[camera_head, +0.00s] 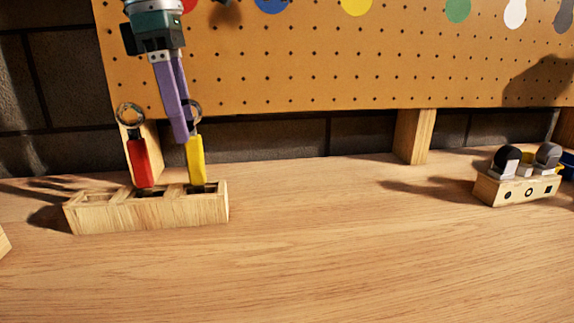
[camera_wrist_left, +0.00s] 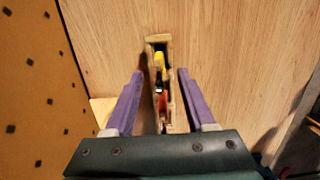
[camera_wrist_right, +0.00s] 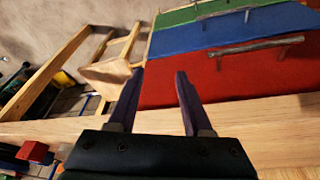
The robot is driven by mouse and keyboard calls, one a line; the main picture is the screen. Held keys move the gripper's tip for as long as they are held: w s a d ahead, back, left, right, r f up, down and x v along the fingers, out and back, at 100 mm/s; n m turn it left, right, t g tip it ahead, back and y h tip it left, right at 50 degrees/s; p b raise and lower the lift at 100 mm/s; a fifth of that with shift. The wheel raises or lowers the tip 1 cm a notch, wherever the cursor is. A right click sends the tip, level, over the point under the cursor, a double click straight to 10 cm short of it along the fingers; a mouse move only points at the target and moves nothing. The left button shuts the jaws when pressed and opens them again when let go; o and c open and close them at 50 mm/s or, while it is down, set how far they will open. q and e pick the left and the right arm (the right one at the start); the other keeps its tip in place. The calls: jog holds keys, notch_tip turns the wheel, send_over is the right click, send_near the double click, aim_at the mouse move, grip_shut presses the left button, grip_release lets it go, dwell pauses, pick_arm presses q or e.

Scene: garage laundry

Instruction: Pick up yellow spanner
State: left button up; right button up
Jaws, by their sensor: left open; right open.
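The yellow spanner (camera_head: 196,162) stands upright in the right slot of a wooden holder (camera_head: 150,213), its ring end up. It also shows in the left wrist view (camera_wrist_left: 159,61). A red spanner (camera_head: 141,163) stands to its left in the same holder. My left gripper (camera_head: 184,137) is open and points down above the holder, its purple fingers close by the yellow spanner's ring and partly in front of it. In the left wrist view both spanners appear between the spread fingers; contact cannot be told. My right gripper (camera_wrist_right: 160,74) is open and empty, away from the holder.
A pegboard (camera_head: 330,60) with coloured discs rises behind the bench. A small wooden block (camera_head: 517,190) with dark-topped pieces sits at the right. The middle bench top is clear. The right wrist view shows a red drawer front (camera_wrist_right: 220,78) and a wooden stool (camera_wrist_right: 108,72).

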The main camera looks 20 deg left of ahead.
aim_at(199, 183)
pick_arm(q)
jog(key=f, duration=0.5)
jog(key=shift+w+d+f, duration=0.2)
jog(key=shift+w+d, duration=0.1)
jog(key=shift+d, duration=0.1)
grip_shut()
